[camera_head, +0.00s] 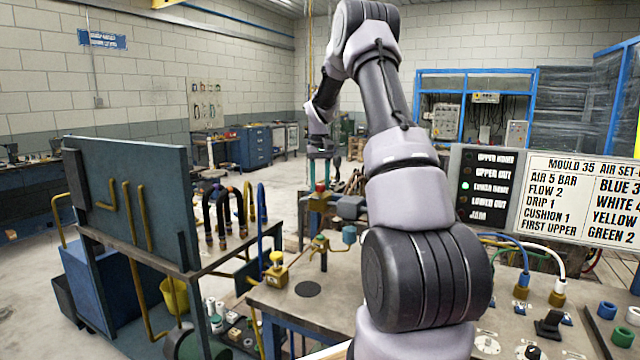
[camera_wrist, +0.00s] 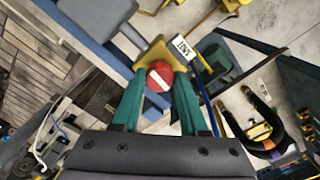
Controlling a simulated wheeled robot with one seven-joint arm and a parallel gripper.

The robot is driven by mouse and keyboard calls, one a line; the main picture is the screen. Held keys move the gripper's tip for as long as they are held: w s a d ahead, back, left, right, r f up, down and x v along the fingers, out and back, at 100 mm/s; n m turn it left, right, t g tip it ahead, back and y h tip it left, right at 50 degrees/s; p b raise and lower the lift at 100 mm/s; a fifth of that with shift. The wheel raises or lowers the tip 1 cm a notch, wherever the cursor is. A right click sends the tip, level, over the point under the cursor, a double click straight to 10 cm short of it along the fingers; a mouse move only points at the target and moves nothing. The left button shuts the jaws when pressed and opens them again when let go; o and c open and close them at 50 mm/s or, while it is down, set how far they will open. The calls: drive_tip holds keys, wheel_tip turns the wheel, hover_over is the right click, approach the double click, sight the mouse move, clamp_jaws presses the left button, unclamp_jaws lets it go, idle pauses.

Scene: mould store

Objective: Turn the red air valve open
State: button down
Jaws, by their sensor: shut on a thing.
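The red air valve has a round red knob (camera_wrist: 160,76) with a white bar across it, on a yellow body with grey parts on both sides. In the head view the red knob (camera_head: 320,187) sits above the bench, to the left of my arm. My gripper (camera_wrist: 158,82) has green fingers on both sides of the knob and is shut on it. In the head view my gripper (camera_head: 320,172) points down from above the valve. A white label (camera_wrist: 183,46) beside the yellow body is too small to read surely.
The bench (camera_head: 285,304) below carries a yellow-knobbed fitting (camera_head: 276,272) and, at right, hose fittings. A lamp panel (camera_head: 485,190) shows one green light. A dark upright board (camera_head: 130,200) and hooked hoses (camera_head: 225,215) stand at left. Floor shows between.

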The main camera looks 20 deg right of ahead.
sight(320, 185)
drive_tip(key=shift+n, duration=0.5)
drive_tip(key=shift+c, duration=2.2)
unclamp_jaws()
drive_tip(key=shift+r, duration=0.15)
wheel_tip(320, 185, up, 11)
drive_tip(key=shift+f, duration=0.2)
